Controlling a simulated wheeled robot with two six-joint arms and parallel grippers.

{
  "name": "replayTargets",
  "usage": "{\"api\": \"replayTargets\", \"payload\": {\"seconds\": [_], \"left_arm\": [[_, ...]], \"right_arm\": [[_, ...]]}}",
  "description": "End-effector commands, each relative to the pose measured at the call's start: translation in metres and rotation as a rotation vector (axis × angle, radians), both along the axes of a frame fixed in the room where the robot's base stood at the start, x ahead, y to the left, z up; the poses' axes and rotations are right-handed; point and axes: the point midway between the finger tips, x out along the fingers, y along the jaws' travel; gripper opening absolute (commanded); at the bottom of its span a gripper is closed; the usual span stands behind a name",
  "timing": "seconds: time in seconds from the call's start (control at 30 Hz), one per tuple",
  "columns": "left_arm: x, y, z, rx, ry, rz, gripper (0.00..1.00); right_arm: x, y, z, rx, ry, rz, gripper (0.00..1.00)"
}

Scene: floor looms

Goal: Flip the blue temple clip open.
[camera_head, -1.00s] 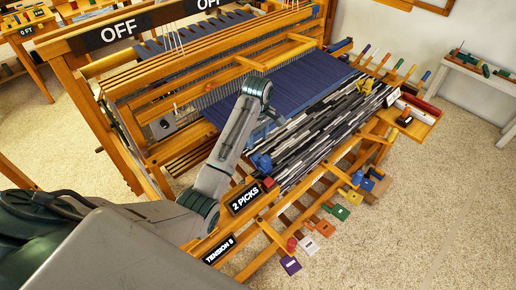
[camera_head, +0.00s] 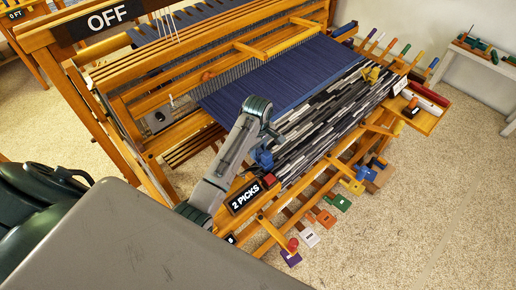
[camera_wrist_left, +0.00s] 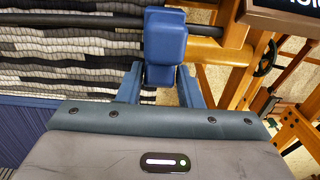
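The blue temple clip (camera_head: 262,158) is at the near edge of the striped cloth on the loom, beside the "2 PICKS" sign. It is a blocky blue piece, and it also shows at the top middle of the left wrist view (camera_wrist_left: 165,42). My left gripper (camera_head: 270,132) is just above and behind the clip in the head view. In the left wrist view its two fingers stand apart, one on each side of the clip. A narrow gap shows beside the left finger; contact at the fingertips is hidden. My right gripper is not in view.
The striped cloth (camera_head: 320,120) and the blue warp (camera_head: 285,78) fill the loom's middle. A yellow clip (camera_head: 372,75) sits at the cloth's far side. Several coloured pedals, including a green one (camera_head: 342,202), stick out below. The carpet at right is clear.

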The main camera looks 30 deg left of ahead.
Motion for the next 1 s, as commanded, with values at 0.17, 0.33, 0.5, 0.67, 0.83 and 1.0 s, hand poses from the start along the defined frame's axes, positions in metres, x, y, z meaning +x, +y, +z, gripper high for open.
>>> {"api": "replayTargets", "payload": {"seconds": [0.17,0.33,0.5,0.67,0.83,1.0], "left_arm": [[0.0,0.0,0.0,0.002,0.002,0.0,0.1],[-0.002,-0.004,0.0,0.047,-0.014,-0.001,0.1],[-0.003,-0.008,0.002,0.117,-0.04,0.0,0.1],[-0.003,-0.008,0.003,0.142,-0.047,0.0,0.1],[-0.003,-0.007,0.003,0.142,-0.047,0.0,0.1],[-0.003,-0.007,0.003,0.141,-0.047,0.0,0.47]], "right_arm": [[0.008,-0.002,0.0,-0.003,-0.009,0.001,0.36],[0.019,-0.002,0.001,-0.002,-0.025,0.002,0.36],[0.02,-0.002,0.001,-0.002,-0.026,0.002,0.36],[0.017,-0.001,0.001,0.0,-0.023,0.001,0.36],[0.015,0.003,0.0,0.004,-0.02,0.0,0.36],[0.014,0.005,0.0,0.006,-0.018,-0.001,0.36]]}}
